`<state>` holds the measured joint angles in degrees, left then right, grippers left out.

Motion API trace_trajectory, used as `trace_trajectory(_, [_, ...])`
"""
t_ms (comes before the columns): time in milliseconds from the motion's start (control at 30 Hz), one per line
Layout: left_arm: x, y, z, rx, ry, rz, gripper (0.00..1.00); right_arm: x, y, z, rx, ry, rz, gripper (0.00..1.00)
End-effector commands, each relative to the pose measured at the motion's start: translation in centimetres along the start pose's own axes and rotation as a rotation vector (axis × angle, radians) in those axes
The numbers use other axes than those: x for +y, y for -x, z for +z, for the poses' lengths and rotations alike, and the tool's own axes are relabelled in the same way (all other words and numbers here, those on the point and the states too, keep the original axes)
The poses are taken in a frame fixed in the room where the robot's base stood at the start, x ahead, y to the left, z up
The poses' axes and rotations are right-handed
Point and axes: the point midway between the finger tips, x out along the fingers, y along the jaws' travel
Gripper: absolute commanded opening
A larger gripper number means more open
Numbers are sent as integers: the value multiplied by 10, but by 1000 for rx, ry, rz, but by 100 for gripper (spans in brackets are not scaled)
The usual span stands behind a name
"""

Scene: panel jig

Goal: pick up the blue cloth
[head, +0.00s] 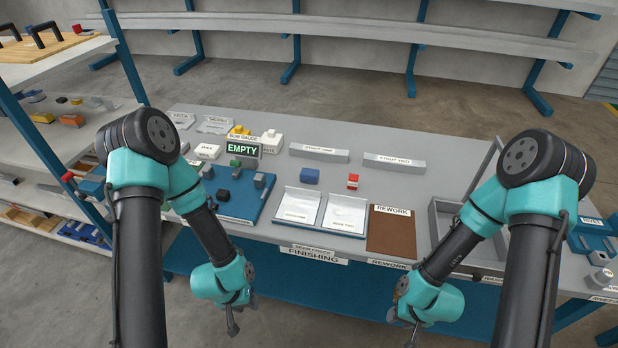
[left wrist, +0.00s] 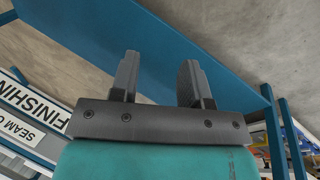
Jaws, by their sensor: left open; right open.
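A small blue block-shaped item (head: 309,176) sits on the grey table behind the two white plates; I cannot tell whether it is the blue cloth. Nothing else in view clearly looks like a cloth. My left gripper (head: 232,326) hangs low in front of the table's front edge, well away from the blue item. The left wrist view shows its two fingers (left wrist: 160,82) apart with nothing between them. My right gripper (head: 408,326) also hangs low in front of the table, to the right; its fingers are small here, and it looks open and empty.
Two white plates (head: 318,208) and a brown rework mat (head: 391,232) lie along the front. A blue fixture (head: 238,200) stands left, with an "EMPTY" sign (head: 242,148) behind. A red-and-white item (head: 353,181) is near the blue one. A grey tray (head: 440,218) is right.

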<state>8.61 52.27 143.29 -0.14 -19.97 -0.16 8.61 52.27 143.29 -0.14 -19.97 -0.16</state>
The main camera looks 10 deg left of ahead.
Motion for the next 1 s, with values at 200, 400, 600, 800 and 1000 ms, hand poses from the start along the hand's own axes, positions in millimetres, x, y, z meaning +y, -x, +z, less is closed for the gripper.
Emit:
trace_trajectory(200, [0, 0, 0, 0, 0, 0, 44, 0, 0, 0, 0, 0, 0, 43])
trace_trajectory(400, [0, 0, 0, 0, 0, 0, 63, 0, 0, 0, 0, 0, 0, 43])
trace_trajectory(600, [0, 0, 0, 0, 0, 0, 82, 0, 0, 0, 0, 0, 0, 43])
trace_trajectory(800, [0, 0, 0, 0, 0, 0, 83, 0, 0, 0, 0, 0, 0, 43])
trace_trajectory(1000, [7, 8, -27, 92, 21, -7, 83, 0, 0, 0, 0, 0, 0, 43])
